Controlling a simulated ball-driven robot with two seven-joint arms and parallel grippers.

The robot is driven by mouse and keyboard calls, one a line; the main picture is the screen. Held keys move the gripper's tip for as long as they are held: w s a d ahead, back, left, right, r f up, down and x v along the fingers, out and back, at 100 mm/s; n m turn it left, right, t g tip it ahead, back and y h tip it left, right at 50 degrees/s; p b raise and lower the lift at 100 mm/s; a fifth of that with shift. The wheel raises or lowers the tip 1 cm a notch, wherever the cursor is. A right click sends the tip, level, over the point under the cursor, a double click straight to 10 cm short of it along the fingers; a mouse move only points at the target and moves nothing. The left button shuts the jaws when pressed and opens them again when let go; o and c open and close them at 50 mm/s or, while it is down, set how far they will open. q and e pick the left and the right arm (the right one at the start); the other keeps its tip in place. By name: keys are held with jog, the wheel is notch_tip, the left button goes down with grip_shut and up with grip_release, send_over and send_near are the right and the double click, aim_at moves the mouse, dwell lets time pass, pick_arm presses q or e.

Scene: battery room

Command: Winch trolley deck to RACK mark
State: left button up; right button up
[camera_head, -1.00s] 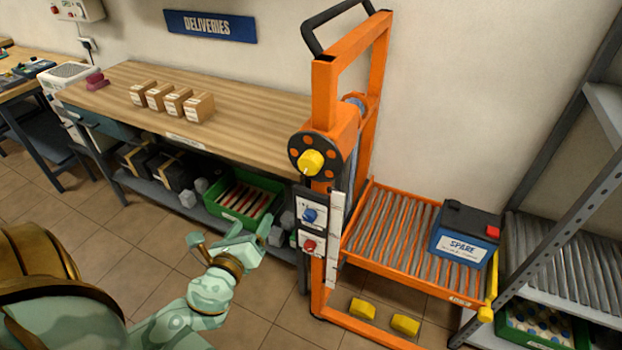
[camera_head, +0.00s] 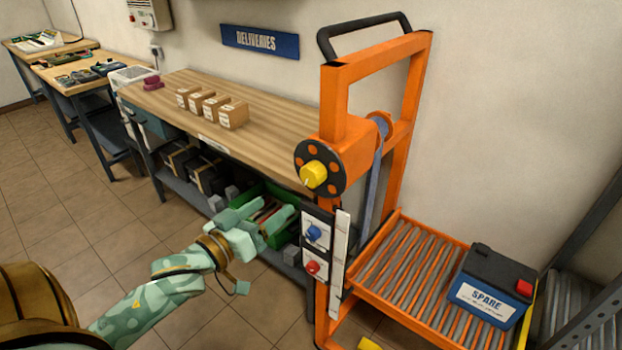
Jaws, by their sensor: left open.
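The orange winch trolley (camera_head: 335,115) stands right of centre. Its black winch wheel (camera_head: 320,150) carries a yellow knob (camera_head: 313,175). Below are a blue knob (camera_head: 313,233) and a red knob (camera_head: 312,267) on a panel. A pale upright strip (camera_head: 340,255) stands beside the panel; I cannot read a RACK mark on it. The roller deck (camera_head: 405,265) carries a blue and black battery labelled SPARE (camera_head: 490,285). My left gripper (camera_head: 262,214) is open and empty, left of the panel and below the wheel, apparently apart from both. My right gripper is out of view.
A wooden bench (camera_head: 255,135) with several small boxes runs along the wall behind the trolley. A green crate (camera_head: 287,193) sits on its lower shelf. A grey metal rack (camera_head: 590,285) stands at the right edge. The tiled floor at left is clear.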

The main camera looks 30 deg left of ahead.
aim_at(309, 179)
pick_arm(q)
jog(key=w+b, duration=0.1)
jog(key=w, duration=0.3)
jog(key=w+b, duration=0.1)
jog(key=w, duration=0.4)
jog(key=w+d, duration=0.1)
jog(key=w, duration=0.3)
jog(key=shift+w+f+b, duration=0.1)
jog(key=shift+w+b, duration=0.3)
jog(key=c, duration=1)
